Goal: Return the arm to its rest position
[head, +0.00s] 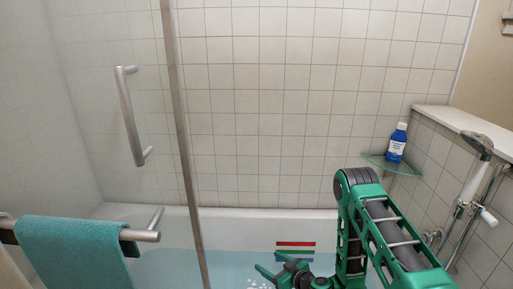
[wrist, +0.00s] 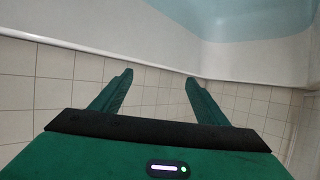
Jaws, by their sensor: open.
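My gripper (head: 277,270) is green and shows at the bottom middle of the head view, in front of the bathtub. In the wrist view my gripper (wrist: 160,79) has its two green fingers spread wide apart with nothing between them. Behind the fingers are white tiles and the tub's rim. My green arm reaches in from the lower right of the head view and bends at a dark joint. Part of the arm is cut off by the bottom edge.
A bathtub (head: 240,222) runs along the tiled wall. A glass screen with a metal handle (head: 128,115) and a teal towel (head: 70,252) on a bar are at left. A blue bottle (head: 395,148) stands on a glass corner shelf (head: 385,165). A hand shower (head: 478,150) hangs at right.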

